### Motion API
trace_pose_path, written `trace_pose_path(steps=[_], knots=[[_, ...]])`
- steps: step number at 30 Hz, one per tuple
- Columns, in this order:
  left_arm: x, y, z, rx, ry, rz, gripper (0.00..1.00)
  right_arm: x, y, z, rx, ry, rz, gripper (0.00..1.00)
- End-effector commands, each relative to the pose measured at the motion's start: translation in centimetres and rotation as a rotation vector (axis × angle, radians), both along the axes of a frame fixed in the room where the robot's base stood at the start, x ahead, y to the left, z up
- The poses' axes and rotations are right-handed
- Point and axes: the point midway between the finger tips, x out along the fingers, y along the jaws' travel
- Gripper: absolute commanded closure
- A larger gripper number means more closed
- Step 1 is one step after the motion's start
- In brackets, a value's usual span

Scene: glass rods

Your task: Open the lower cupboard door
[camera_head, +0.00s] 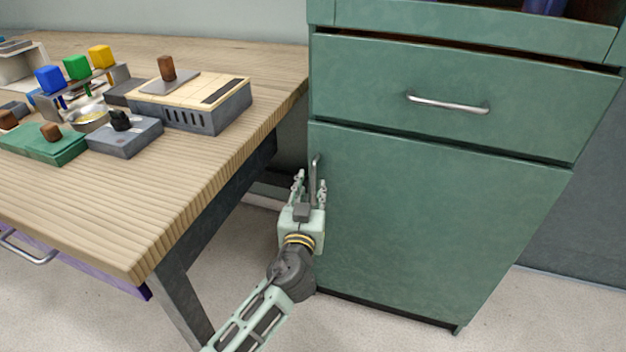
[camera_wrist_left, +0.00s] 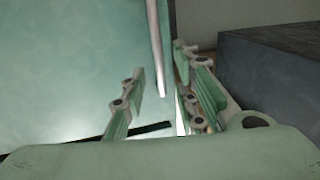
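The lower cupboard door (camera_head: 430,220) is a green panel under a drawer and looks closed. Its thin vertical metal handle (camera_head: 314,178) is at the door's left edge; the handle also shows in the left wrist view (camera_wrist_left: 157,45). My left gripper (camera_head: 309,180) is at this handle with its fingers spread. In the left wrist view, the left gripper (camera_wrist_left: 157,75) has one finger on each side of the handle's line, with gaps visible. The fingers partly hide the handle's lower part in the head view. My right gripper is not in view.
The drawer (camera_head: 450,75) above has a horizontal handle (camera_head: 447,103) and a dark gap along its top. A wooden table (camera_head: 215,165) stands close at the left, bearing a grey box (camera_head: 190,110), colored blocks and small devices. Floor is free in front of the cupboard.

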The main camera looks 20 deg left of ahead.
Motion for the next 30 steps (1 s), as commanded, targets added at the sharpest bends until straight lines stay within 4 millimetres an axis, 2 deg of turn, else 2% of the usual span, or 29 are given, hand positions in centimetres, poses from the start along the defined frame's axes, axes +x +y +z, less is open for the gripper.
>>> trace_pose_path(steps=[3, 9, 19, 28, 30], knots=[[2.0, 0.3, 0.0, 0.003, 0.000, 0.000, 0.72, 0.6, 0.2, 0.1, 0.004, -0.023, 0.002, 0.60], [4.0, 0.6, -0.1, 0.001, 0.001, -0.001, 0.72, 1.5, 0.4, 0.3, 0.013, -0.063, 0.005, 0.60], [4.3, 0.7, -0.1, 0.000, 0.002, -0.001, 0.72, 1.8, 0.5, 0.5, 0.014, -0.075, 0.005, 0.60], [4.3, 0.7, -0.1, 0.000, 0.002, -0.001, 0.98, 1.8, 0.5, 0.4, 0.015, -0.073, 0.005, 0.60], [4.3, 0.7, -0.1, 0.000, 0.002, -0.001, 1.00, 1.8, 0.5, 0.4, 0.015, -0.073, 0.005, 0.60]])
